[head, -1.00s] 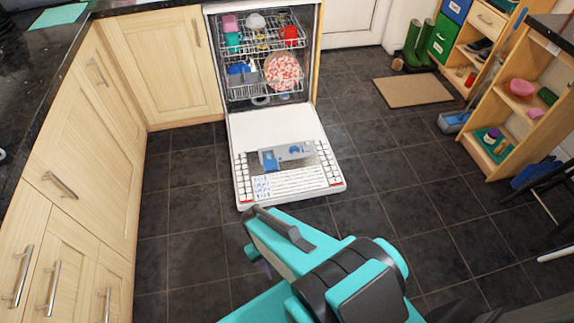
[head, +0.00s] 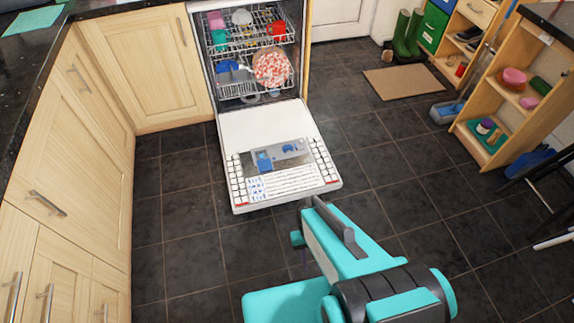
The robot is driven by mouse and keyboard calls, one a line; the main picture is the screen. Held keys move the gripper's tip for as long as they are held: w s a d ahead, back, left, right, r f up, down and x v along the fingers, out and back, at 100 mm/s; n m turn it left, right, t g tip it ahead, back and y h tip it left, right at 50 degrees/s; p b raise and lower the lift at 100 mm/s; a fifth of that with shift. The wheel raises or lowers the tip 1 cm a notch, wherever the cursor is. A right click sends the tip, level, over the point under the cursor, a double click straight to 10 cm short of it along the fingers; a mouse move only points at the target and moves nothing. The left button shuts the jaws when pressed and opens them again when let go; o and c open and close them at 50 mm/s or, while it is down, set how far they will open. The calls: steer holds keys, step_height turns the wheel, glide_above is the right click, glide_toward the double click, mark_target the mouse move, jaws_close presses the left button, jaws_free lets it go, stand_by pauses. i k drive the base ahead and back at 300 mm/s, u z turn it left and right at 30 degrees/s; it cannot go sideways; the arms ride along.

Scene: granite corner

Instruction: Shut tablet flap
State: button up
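The dishwasher door (head: 262,122) lies folded down, its inner face up. A grey dispenser panel (head: 277,156) is set into it, with a blue rectangular part (head: 264,161) at left and a smaller blue part (head: 291,148) at right. The tablet flap is too small to make out clearly, so I cannot tell its angle. My gripper (head: 318,207), at the end of my turquoise arm, is just in front of the door's near edge in the picture, apart from the dispenser. Its fingers do not show clearly enough to judge their opening.
The dishwasher (head: 252,50) stands open with loaded racks. Wooden cabinets (head: 72,130) line the left. The dark tiled floor (head: 390,175) is clear around the door.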

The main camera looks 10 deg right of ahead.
mark_target(264, 164)
steer(key=z, duration=0.65)
steer(key=k, duration=1.45)
steer(key=u, duration=0.85)
steer(key=i, duration=0.55)
steer(key=u, duration=0.65)
steer(key=i, duration=1.15)
steer(key=z, duration=0.05)
